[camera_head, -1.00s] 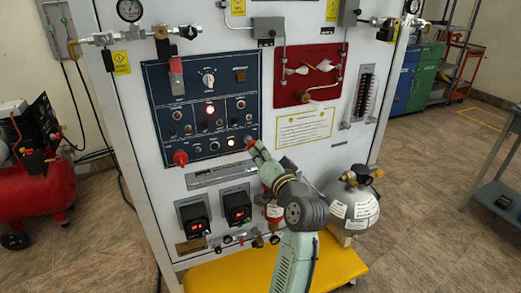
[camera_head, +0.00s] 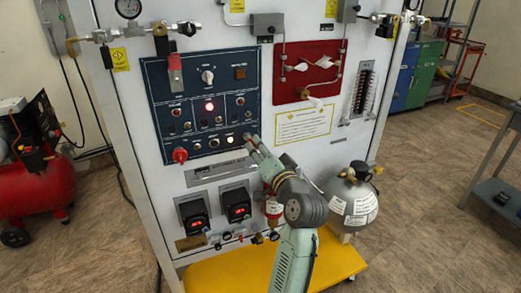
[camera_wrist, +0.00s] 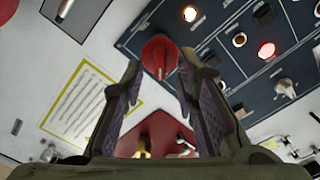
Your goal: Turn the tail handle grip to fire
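A red knob with a raised ridge, likely the tail handle grip (camera_wrist: 160,55), sits at a corner of the blue control panel in the wrist view. My gripper (camera_wrist: 159,68) is open, with one finger on each side of the knob; I cannot tell whether either touches it. In the head view my gripper (camera_head: 250,141) is at the lower right corner of the blue panel (camera_head: 160,110) and mostly hides that knob. Another red knob (camera_head: 180,155) stands at the panel's lower left. No labels are readable.
A lit red lamp (camera_head: 210,106) and several switches are on the panel. A yellow-bordered sign (camera_head: 305,124) and a red panel (camera_head: 310,72) are to the right. A grey tank (camera_head: 352,205) stands right of my arm. A yellow base (camera_head: 225,272) juts out below.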

